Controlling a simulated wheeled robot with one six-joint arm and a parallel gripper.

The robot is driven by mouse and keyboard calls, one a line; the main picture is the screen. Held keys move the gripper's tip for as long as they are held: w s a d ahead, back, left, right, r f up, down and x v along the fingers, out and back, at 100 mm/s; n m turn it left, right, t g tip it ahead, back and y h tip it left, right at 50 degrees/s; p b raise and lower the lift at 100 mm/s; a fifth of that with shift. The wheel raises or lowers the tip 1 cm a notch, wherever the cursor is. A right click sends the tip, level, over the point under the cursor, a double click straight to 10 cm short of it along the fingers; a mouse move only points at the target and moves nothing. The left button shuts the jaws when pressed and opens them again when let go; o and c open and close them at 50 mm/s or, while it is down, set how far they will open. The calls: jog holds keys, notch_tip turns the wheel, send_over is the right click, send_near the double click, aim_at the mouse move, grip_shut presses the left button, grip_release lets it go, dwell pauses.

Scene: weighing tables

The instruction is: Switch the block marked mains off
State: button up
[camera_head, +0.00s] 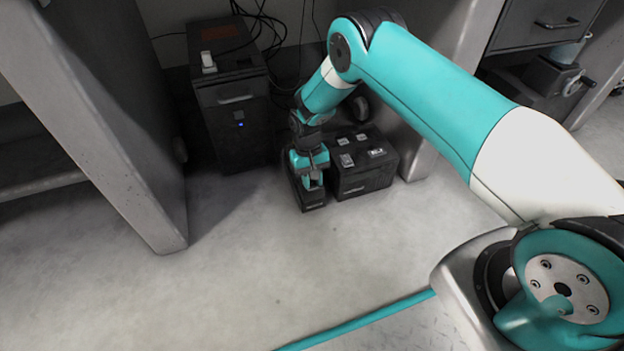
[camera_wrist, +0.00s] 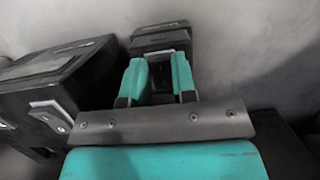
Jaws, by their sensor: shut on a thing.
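A narrow dark block (camera_head: 313,204) stands on the floor under the table, directly below my gripper (camera_head: 314,181). It also shows in the wrist view (camera_wrist: 162,40), beyond and between the teal fingers. My gripper (camera_wrist: 158,72) points down with both fingers closed in on a dark part of this block; the fingers hide much of its top. A wider dark block (camera_head: 365,181) with several light switches or sockets on top stands right beside it. It shows at the left in the wrist view (camera_wrist: 40,75). No mains marking is readable on either block.
Grey table supports (camera_head: 110,120) flank the space. The floor (camera_head: 260,260) in front is clear.

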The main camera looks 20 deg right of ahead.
jog(key=o, duration=0.9)
jog(key=p+v, duration=0.8)
jog(key=v, duration=0.9)
jog(key=shift+r+p, duration=0.2)
jog(key=shift+p, duration=0.1)
